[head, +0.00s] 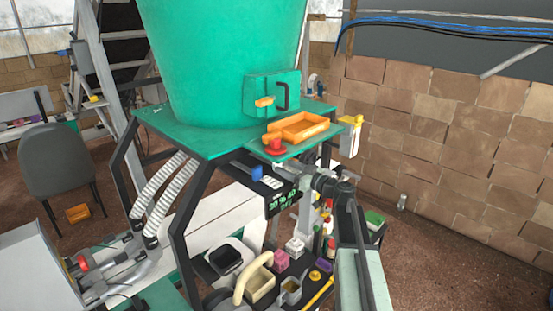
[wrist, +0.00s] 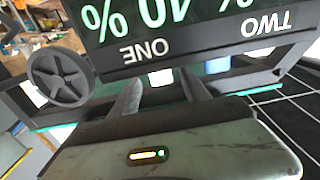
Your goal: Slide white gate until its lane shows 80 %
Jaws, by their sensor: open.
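A black dosing unit with a lit display (head: 282,201) sits under the green tabletop in the head view. The display (wrist: 165,15) fills the top of the wrist view upside down, with a 40 % figure and the labels ONE and TWO. A small white block (wrist: 161,77), perhaps the white gate's tab, shows beyond and between my fingertips. A white piece (head: 272,183) also shows on the unit in the head view, beside a blue one (head: 242,171). My gripper (wrist: 160,88) is open and empty. I cannot tell whether it touches the white block.
A green tank (head: 222,60) stands on the tabletop with an orange tray (head: 297,127) and a red knob (head: 276,146). A dark handwheel (wrist: 60,76) is left of my fingers. Below are several small containers, including a beige one (head: 259,285).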

